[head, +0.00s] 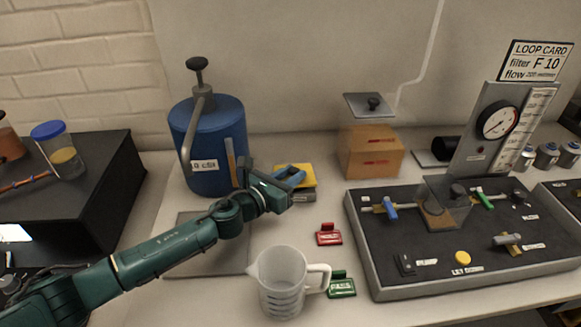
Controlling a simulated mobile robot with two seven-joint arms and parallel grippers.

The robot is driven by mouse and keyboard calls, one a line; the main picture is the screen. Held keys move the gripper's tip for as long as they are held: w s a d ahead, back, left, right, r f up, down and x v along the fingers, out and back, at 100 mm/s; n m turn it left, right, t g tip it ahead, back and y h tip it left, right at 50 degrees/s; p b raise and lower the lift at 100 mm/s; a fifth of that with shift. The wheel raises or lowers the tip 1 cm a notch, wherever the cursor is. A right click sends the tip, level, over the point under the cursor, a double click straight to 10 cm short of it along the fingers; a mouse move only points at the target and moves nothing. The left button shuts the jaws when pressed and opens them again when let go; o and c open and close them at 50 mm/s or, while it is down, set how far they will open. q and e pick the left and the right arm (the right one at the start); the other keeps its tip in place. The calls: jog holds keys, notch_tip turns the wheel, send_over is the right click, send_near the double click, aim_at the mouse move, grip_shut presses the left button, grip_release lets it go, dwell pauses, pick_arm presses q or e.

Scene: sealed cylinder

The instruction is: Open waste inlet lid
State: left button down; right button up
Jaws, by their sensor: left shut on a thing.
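A grey square lid with a black knob (370,106) shows above a brown box (370,155) with red markings at the back; I cannot tell if it touches the box. No readable label marks a waste inlet. My left gripper (290,190) is in front of the blue drum's right side, left of the box and apart from the lid. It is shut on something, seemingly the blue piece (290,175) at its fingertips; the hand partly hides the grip. A yellow block (308,176) shows behind it. My right gripper is not in view.
A blue drum (210,130) with a pump stands behind my left arm. A clear jug (282,285), a red tag (328,236) and a green tag (342,285) are in front. A dark valve board (415,260) fills the right. The back table between drum and box is fairly clear.

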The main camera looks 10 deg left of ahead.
pick_arm(q)
jog(key=shift+w+a+r+p, duration=0.1)
jog(key=shift+w+r+p, duration=0.15)
jog(key=shift+w+r, duration=0.25)
jog(key=shift+w+a+r+p, duration=0.1)
jog(key=shift+w+r+p, duration=0.25)
jog(key=shift+r, duration=0.4)
jog(key=shift+w+a+r+p, duration=0.1)
jog(key=shift+w+r+p, duration=0.1)
jog(key=shift+w+r, duration=0.3)
jog(key=shift+r, duration=0.15)
jog(key=c, duration=1.6)
grip_release()
jog(key=o, duration=0.4)
jog(key=shift+f, duration=0.25)
jog(key=shift+o, duration=0.2)
jog(key=shift+s, duration=0.15)
jog(key=shift+s+a+f, duration=0.1)
jog(key=shift+s+a, duration=0.05)
jog(key=shift+s, duration=0.05)
jog(key=v, duration=1.2)
jog(key=shift+s+b, duration=0.3)
jog(key=shift+b, duration=0.1)
